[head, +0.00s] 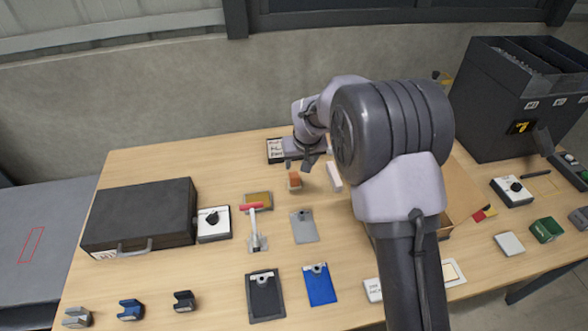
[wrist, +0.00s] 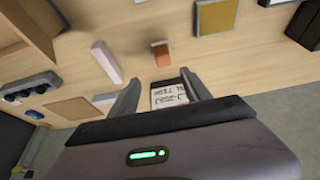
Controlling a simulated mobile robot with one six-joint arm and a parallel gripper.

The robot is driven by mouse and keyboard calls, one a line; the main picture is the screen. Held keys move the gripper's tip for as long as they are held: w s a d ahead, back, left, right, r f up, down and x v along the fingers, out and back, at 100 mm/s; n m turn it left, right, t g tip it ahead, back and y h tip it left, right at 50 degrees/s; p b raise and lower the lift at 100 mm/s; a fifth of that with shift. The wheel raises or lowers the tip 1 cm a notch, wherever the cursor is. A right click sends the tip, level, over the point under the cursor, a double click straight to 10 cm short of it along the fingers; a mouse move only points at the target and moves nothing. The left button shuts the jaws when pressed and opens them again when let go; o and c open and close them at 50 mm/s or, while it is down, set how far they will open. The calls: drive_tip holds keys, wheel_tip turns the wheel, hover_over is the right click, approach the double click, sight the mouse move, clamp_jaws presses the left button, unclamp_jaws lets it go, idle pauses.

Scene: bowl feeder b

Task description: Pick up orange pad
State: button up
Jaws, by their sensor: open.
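The orange pad (head: 294,181) is a small orange-brown block on the wooden table, just below and left of my gripper (head: 307,163) in the head view. In the wrist view the orange pad (wrist: 161,53) stands beyond my fingertips, near the middle. My gripper (wrist: 158,82) is open there, with nothing held between its fingers. The pad is apart from both fingers.
A white bar (head: 334,177) lies right of the pad. A dark box with a white printed label (head: 276,151) is behind it; the label (wrist: 168,95) shows between my fingers. A framed tan plate (head: 260,198) and red-handled tool (head: 254,228) lie left.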

sight(295, 176)
drive_tip(key=b+x, duration=0.1)
drive_tip(key=x, duration=0.7)
drive_tip(key=shift+s+f+b, duration=0.1)
drive_tip(key=shift+f+b, duration=0.05)
drive_tip(key=shift+b, duration=0.2)
drive_tip(key=x, duration=0.1)
drive_tip(key=b+x, duration=0.1)
drive_tip(key=x, duration=0.1)
drive_tip(key=b+x, duration=0.1)
drive_tip(key=shift+s+a+f, duration=0.15)
drive_tip(key=shift+a+f, duration=0.2)
drive_tip(key=shift+a, duration=0.1)
drive_tip(key=shift+w+f, duration=0.2)
drive_tip(key=shift+f, duration=0.1)
drive_tip(key=shift+r, duration=0.1)
clamp_jaws()
